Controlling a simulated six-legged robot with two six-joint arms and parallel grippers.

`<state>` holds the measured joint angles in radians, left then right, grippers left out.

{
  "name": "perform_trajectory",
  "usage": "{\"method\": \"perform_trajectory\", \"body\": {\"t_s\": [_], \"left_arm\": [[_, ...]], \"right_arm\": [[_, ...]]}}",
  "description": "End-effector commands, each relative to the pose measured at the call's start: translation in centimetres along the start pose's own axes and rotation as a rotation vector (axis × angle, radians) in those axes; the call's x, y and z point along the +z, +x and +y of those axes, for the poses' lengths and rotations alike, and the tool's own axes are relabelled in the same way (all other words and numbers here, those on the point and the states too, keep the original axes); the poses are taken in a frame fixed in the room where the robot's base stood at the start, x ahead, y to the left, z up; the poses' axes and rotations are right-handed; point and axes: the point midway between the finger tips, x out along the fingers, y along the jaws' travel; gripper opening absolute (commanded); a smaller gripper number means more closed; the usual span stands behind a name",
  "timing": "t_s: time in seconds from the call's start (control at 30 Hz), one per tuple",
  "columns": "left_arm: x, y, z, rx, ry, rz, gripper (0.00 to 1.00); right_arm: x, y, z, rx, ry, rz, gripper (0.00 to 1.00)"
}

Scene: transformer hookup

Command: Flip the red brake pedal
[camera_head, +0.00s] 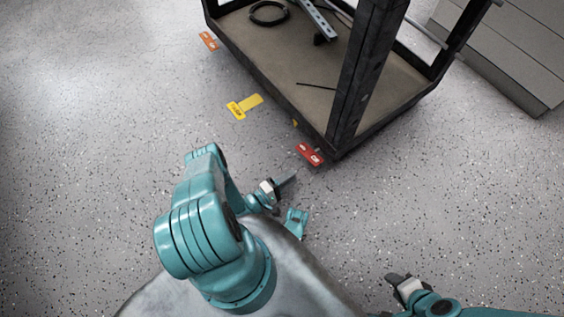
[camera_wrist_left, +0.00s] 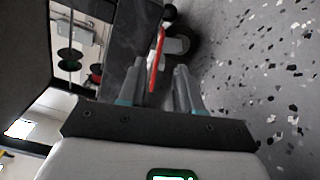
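The red brake pedal (camera_head: 310,154) sits low at the near corner of the black-framed cart. My left gripper (camera_head: 288,178) is just short of the pedal, toward me and a little left. Its fingers (camera_wrist_left: 160,82) stand apart in the left wrist view with nothing held. My right gripper (camera_head: 398,280) is low at the right, well away from the cart; its finger gap is not clear.
The cart (camera_head: 270,62) carries a black cable loop (camera_head: 268,13) and a metal bar. A caster wheel (camera_wrist_left: 180,38) is beside the red pedal. Grey steps (camera_head: 505,60) stand at the right.

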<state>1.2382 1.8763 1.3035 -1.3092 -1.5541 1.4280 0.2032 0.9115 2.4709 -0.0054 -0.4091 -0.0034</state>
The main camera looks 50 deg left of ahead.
Motion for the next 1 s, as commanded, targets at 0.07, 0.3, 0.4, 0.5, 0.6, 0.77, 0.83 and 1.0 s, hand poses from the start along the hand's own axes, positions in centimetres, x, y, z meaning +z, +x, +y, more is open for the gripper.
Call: {"method": "perform_trajectory", "body": {"t_s": [0.07,0.3,0.4,0.5,0.6,0.77,0.83,1.0], "left_arm": [[0.0,-1.5,0.1,0.000,-0.002,0.004,0.34],[0.1,-3.4,0.0,0.000,-0.001,-0.001,0.34],[0.1,-3.5,0.0,0.000,0.000,-0.001,0.34],[0.1,-3.5,0.0,0.000,0.000,-0.001,0.34],[0.0,-3.5,0.0,0.000,0.000,-0.001,0.34],[0.0,-3.4,0.0,0.000,0.000,-0.001,0.34],[0.0,-3.4,0.0,0.000,0.000,-0.001,0.34],[0.7,-3.4,2.6,0.001,0.000,-0.001,0.34]], "right_arm": [[0.2,-0.3,-0.1,0.000,0.002,-0.007,0.43],[0.3,-0.5,-0.1,0.001,0.003,-0.014,0.43],[0.4,-0.5,-0.1,0.001,0.003,-0.014,0.43],[0.4,-0.5,-0.1,0.001,0.003,-0.014,0.43],[0.3,-0.5,-0.1,0.001,0.003,-0.013,0.43],[0.3,-0.5,-0.1,0.001,0.003,-0.013,0.43],[0.3,-0.5,-0.2,0.001,0.003,-0.013,0.43],[0.7,-2.9,-1.2,0.000,-0.001,-0.031,0.43]]}}
